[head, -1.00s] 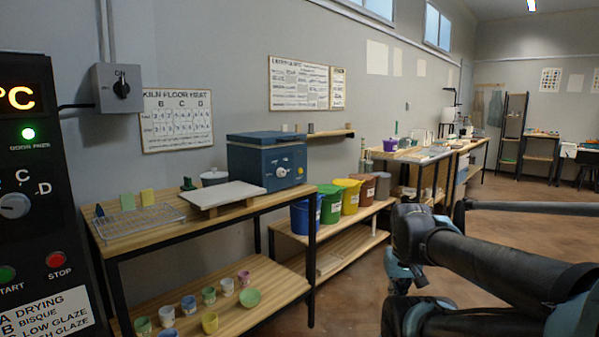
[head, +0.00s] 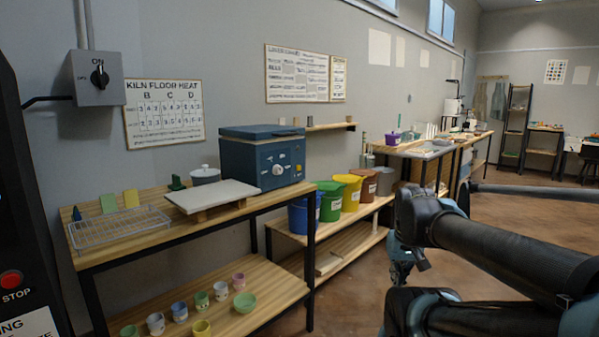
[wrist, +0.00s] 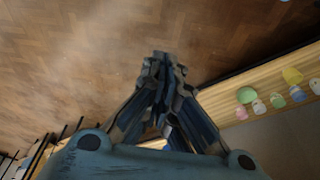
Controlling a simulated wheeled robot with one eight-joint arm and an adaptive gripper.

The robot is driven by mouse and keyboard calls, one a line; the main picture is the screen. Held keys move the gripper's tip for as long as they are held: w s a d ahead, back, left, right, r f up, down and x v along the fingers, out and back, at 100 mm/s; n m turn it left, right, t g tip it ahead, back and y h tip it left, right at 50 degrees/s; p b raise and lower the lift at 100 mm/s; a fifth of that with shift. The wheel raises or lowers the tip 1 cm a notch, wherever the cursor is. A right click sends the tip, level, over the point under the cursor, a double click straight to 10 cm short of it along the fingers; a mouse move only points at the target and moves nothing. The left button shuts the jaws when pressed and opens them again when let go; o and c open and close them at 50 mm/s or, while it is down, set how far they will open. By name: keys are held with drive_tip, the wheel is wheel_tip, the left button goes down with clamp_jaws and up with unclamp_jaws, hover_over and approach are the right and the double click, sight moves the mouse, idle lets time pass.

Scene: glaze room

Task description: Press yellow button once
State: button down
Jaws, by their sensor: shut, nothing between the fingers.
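A blue box (head: 262,160) with a lid sits at the right end of the near workbench. Its front carries a pale round knob (head: 278,170) and several small controls, one or two of them yellowish, too small to tell apart clearly. I cannot make out for certain which is the yellow button. My gripper (wrist: 160,62) is shut and empty in the wrist view, pointing over the brown floor. In the head view my gripper (head: 399,273) hangs low, right of the bench and well away from the blue box.
The bench (head: 85,262) holds a wire rack (head: 118,230) and a white slab (head: 212,195); several small cups stand on its lower shelf. Coloured buckets (head: 330,202) stand on a shelf beyond. A dark panel with a red stop button (head: 11,279) is at far left. Floor at right is open.

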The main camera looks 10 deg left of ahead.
sight(299, 168)
drive_tip(key=w+a+r+n+t+y, duration=0.1)
drive_tip(key=w+a+r, duration=0.25)
drive_tip(key=w, duration=0.45)
drive_tip(key=w+a+r+t, duration=0.2)
drive_tip(key=w+r, duration=0.2)
drive_tip(key=w, duration=0.4)
drive_tip(key=w+a+r+n+t+y, duration=0.1)
drive_tip(key=w+a+r, duration=0.25)
drive_tip(key=w, duration=0.55)
drive_tip(key=w+a+r+n+t+y, duration=0.1)
drive_tip(key=w+a+r, duration=0.1)
drive_tip(key=w+a, duration=0.5)
drive_tip(key=w+a+r+n+t, duration=0.1)
drive_tip(key=w+a, duration=0.6)
drive_tip(key=w, duration=0.7)
drive_tip(key=shift+r+t+y, duration=0.4)
drive_tip(key=shift+r+t, duration=0.3)
drive_tip(key=shift+r, duration=0.05)
drive_tip(key=shift+w, duration=0.1)
drive_tip(key=shift+w+a, duration=0.9)
drive_tip(key=shift+a, duration=0.2)
drive_tip(key=shift+w+a, duration=0.85)
drive_tip(key=shift+a, duration=0.3)
drive_tip(key=shift+w+a, duration=0.9)
drive_tip(key=shift+a, duration=0.2)
drive_tip(key=shift+a, duration=0.1)
drive_tip(key=shift+w+a+r, duration=0.1)
drive_tip(key=shift+w+a, duration=0.1)
drive_tip(key=shift+a, duration=0.1)
